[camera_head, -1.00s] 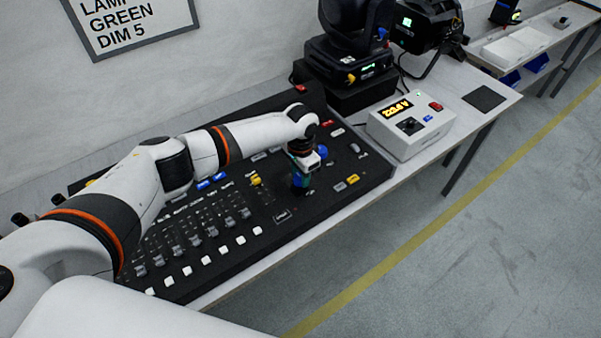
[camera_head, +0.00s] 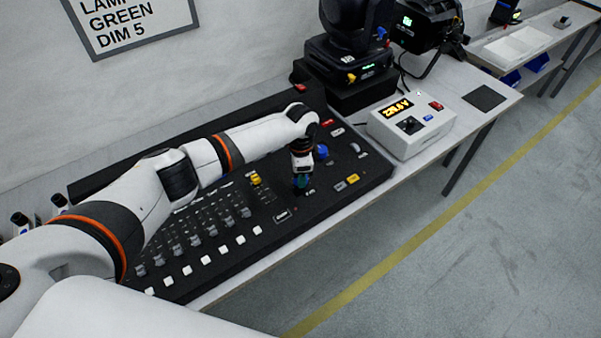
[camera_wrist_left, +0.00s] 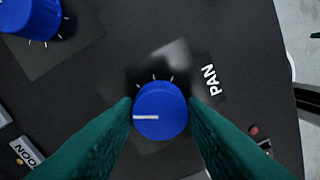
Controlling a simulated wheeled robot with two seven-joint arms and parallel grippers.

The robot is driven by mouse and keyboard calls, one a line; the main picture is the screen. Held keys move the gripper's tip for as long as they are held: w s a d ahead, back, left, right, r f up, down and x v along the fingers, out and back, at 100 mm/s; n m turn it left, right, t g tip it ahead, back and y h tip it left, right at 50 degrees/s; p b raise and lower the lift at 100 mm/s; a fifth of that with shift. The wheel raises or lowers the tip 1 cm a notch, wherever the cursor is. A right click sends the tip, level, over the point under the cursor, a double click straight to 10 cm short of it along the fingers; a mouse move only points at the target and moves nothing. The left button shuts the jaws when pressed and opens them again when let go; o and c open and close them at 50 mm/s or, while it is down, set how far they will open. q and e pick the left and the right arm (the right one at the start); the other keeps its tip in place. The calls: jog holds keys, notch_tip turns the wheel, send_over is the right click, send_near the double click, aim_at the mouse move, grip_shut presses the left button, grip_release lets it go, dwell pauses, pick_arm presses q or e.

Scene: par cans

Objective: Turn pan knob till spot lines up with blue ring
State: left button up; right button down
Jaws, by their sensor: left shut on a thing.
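The pan knob (camera_wrist_left: 160,110) is blue, beside the white word PAN on the black console (camera_head: 300,225). Its white pointer line faces left in the left wrist view, and several white tick marks lie above it. My left gripper (camera_head: 301,182) points down at the right part of the console. Its green fingers (camera_wrist_left: 159,112) are shut on the pan knob, one on each side. In the head view the gripper hides the knob. No light spot or blue ring shows in these frames. My right gripper is out of view.
A second blue knob (camera_wrist_left: 30,15) stands near the pan knob. Faders and white buttons (camera_head: 206,260) fill the console's left part. A moving-head lamp (camera_head: 350,55) stands behind, with a white box with a lit display (camera_head: 412,125) to its right.

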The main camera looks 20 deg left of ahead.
pick_arm(q)
jog(key=shift+m, duration=2.2)
jog(key=o, duration=1)
jog(key=shift+r, duration=0.15)
notch_tip(320, 180, up, 12)
jog(key=shift+f+b, duration=0.1)
jog(key=shift+b, duration=0.65)
